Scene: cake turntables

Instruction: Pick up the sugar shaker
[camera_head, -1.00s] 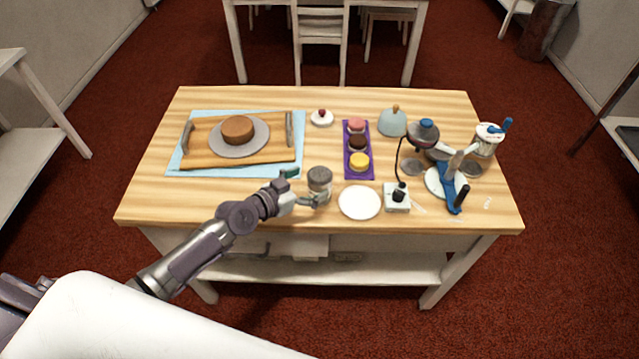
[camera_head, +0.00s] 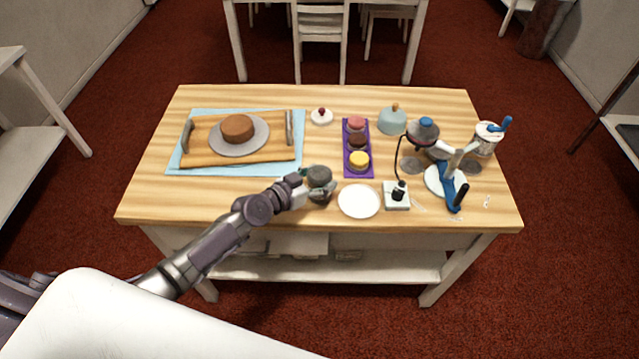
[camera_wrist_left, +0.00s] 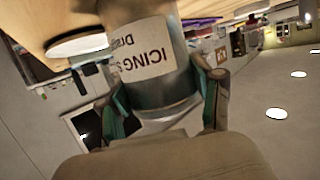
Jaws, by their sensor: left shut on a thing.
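The sugar shaker (camera_head: 319,176) is a glass-like jar with a dark grey top, at the front middle of the table. My left gripper (camera_head: 320,190) comes in from the left and is shut on its body. In the left wrist view the shaker (camera_wrist_left: 150,60) fills the upper middle, with a label reading "ICING" upside down. The teal-padded fingers of the left gripper (camera_wrist_left: 160,105) press on both its sides. Whether its base touches the table is hidden by the gripper. My right gripper is not in view.
A white plate (camera_head: 359,201) lies just right of the shaker. A purple tray (camera_head: 347,172) with macarons is behind it. A wooden tray (camera_head: 270,154) with a cake stands at the left. Right are a white scale-like box (camera_head: 396,204) and a blue-handled device (camera_head: 448,187).

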